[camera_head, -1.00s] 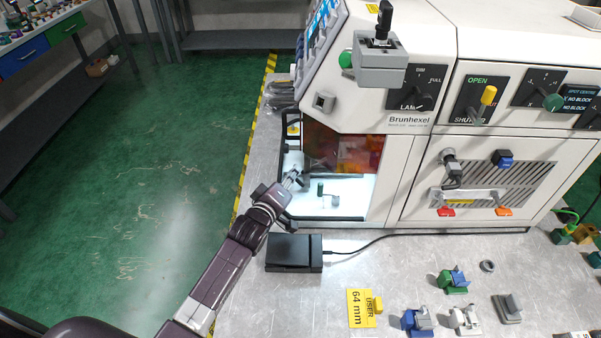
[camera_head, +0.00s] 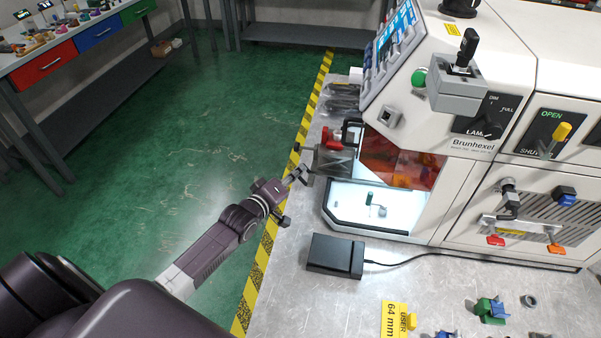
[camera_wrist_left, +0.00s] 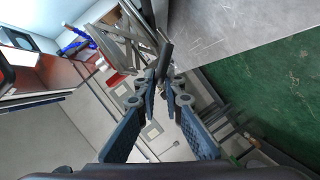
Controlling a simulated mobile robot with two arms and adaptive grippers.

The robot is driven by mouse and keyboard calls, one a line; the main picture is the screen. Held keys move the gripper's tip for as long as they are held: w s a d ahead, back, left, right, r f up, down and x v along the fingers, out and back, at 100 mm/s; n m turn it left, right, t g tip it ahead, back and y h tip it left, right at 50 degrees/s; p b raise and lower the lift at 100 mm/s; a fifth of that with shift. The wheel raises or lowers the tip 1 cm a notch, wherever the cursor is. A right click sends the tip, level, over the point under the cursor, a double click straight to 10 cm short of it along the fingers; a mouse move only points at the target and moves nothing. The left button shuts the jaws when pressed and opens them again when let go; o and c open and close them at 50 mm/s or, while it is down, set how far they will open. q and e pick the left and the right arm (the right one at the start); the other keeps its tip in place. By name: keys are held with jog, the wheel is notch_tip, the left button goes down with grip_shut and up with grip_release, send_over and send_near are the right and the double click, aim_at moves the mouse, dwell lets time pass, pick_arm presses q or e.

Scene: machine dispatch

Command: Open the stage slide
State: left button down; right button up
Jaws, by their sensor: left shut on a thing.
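The stage slide (camera_head: 333,161) sticks out of the left opening of the Brunhexel machine's lit chamber (camera_head: 372,205). A grey metal fixture and a red part (camera_head: 332,138) are on it. My left gripper (camera_head: 302,173) is at the slide's outer left end, beyond the chamber. In the left wrist view, its fingers (camera_wrist_left: 165,92) are closed around a dark upright handle (camera_wrist_left: 165,62). The slide's grey fixture (camera_wrist_left: 130,45) shows just beyond the fingers, with the red part beside it. The fingers hide part of the handle. My right gripper is not in view.
A black box (camera_head: 335,256) with a cable sits on the bench in front of the machine. A yellow "64 mm" card (camera_head: 394,318) and small colored parts lie at the lower right. Yellow-black tape (camera_head: 262,262) marks the bench's left edge; green floor lies beyond.

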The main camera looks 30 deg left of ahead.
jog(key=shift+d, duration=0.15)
pick_arm(q)
jog(key=c, duration=2.1)
grip_release()
jog(key=shift+o, duration=0.3)
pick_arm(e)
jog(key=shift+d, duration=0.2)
pick_arm(q)
jog(key=shift+s, duration=0.1)
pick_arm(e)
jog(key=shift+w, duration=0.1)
pick_arm(q)
jog(key=v, duration=1.2)
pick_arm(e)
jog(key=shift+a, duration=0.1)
pick_arm(q)
jog(key=shift+f, duration=0.1)
